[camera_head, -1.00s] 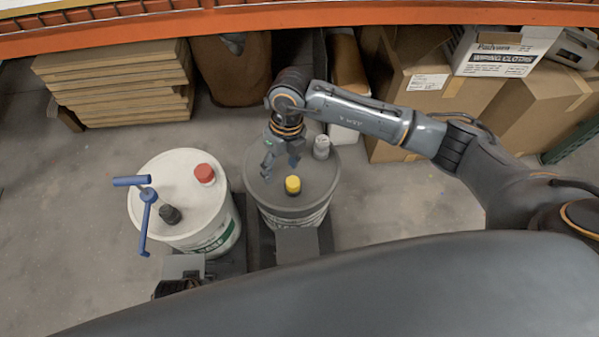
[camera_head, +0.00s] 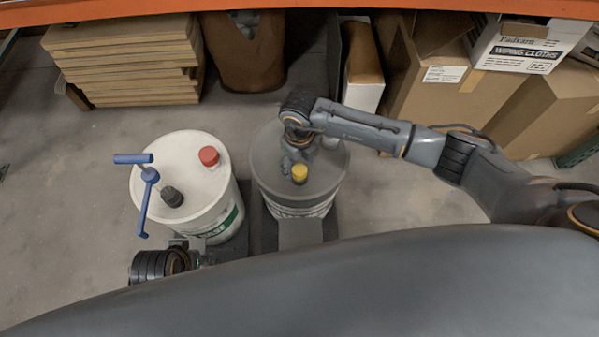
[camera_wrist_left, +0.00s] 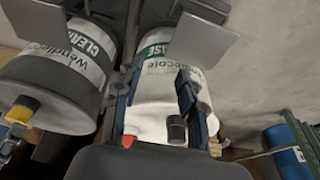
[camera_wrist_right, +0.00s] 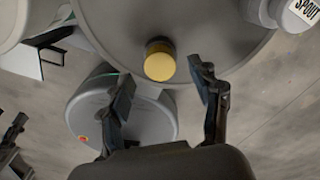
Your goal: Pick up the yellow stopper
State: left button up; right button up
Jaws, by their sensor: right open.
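The yellow stopper (camera_head: 299,174) sits upright on the dark grey lid of the right drum (camera_head: 270,178). My right gripper (camera_head: 291,160) is just behind it in the head view. In the right wrist view the stopper (camera_wrist_right: 160,62) shows just beyond and between the two spread fingers (camera_wrist_right: 163,86); they are open, empty and apart from it. My left gripper (camera_wrist_left: 152,98) has its fingers spread in front of the white drum in the left wrist view, holding nothing that I can see.
A white drum (camera_head: 150,190) stands left of the grey one, with a red cap (camera_head: 209,156), a black cap (camera_head: 172,196) and a blue T-handle (camera_head: 148,176). A pale grey cap (camera_head: 329,142) is partly hidden by my right arm. Cardboard boxes (camera_head: 425,85) stand behind.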

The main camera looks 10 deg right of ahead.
jog(key=shift+f, duration=1.25)
pick_arm(q)
jog(key=shift+v, duration=1)
pick_arm(e)
jog(key=c, duration=1)
pick_arm(q)
jog(key=shift+w, duration=0.15)
pick_arm(e)
jog(key=shift+c, duration=0.2)
jog(key=shift+r, duration=0.55)
notch_tip(320, 180, up, 2)
jog(key=shift+r+p, duration=0.25)
jog(key=shift+p, duration=0.1)
pick_arm(q)
notch_tip(320, 180, down, 12)
jog(key=s+p, duration=0.1)
jog(key=p, duration=0.1)
jog(key=shift+s+g, duration=0.3)
jog(key=shift+s, duration=0.05)
pick_arm(e)
jog(key=s+a+r, duration=0.6)
jog(key=s+r, duration=0.3)
jog(key=s, duration=0.3)
jog(key=shift+s+a+r, duration=0.2)
jog(key=shift+r, duration=0.05)
